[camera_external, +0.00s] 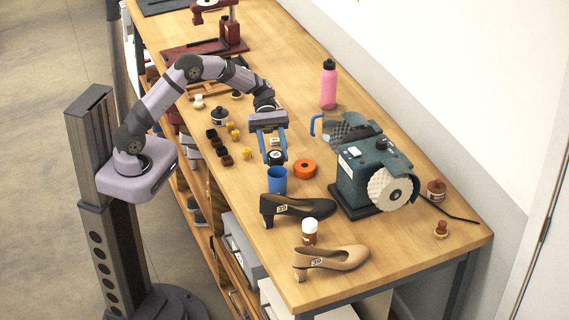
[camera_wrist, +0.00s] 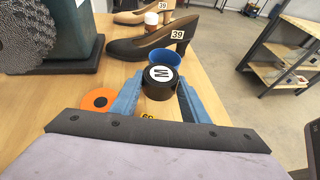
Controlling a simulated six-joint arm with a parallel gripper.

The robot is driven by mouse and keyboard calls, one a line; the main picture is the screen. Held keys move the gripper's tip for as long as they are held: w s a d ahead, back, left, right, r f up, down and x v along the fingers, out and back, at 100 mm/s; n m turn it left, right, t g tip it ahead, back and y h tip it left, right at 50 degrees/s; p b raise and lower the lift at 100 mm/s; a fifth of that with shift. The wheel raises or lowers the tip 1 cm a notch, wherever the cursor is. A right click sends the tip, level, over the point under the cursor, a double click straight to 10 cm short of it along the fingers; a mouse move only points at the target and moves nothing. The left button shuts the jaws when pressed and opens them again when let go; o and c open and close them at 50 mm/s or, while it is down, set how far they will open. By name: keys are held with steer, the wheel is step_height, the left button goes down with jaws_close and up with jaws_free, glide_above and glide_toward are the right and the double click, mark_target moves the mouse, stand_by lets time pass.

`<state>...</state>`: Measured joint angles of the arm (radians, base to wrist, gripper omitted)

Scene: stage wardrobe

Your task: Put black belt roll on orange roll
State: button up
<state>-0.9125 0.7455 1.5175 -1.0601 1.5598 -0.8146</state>
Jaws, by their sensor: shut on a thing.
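The black belt roll (camera_wrist: 160,91) has a white label with an M on its flat face. My gripper (camera_external: 275,155) is shut on it, with one blue finger on each side; the wrist view shows the same grip. The roll also shows in the external view (camera_external: 275,161), behind the blue cup. How high it is above the table is hard to tell. The orange roll (camera_external: 305,169) lies flat on the table just right of my gripper, with a dark centre hole. In the wrist view the orange roll (camera_wrist: 98,100) is left of the left finger, apart from the black roll.
A blue cup (camera_external: 277,181) stands close in front of my gripper. A black shoe (camera_external: 300,207), a tan shoe (camera_external: 334,260) and a white-capped jar (camera_external: 309,235) are nearer the front. A green grinding machine (camera_external: 365,170) stands right of the orange roll. A pink bottle (camera_external: 328,86) is farther back.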

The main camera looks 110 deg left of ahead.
mark_target(301, 163)
steer(key=w+a+r+n+t+y, duration=0.4)
steer(key=w+a+r+n, duration=0.1)
steer(key=w+a+r, duration=0.15)
steer(key=shift+w+d+f+p, duration=0.1)
steer(key=shift+f+p, duration=0.3)
steer(key=shift+f, duration=2.1)
steer(key=shift+w+d+f+p, duration=0.1)
steer(key=shift+f+p, duration=0.3)
steer(key=shift+f, duration=2.05)
steer(key=shift+f, duration=0.15)
steer(key=o, duration=1.1)
steer(key=b+v, duration=0.1)
steer(key=v, duration=1.1)
steer(key=shift+s+b, duration=0.2)
steer(key=shift+b, duration=0.1)
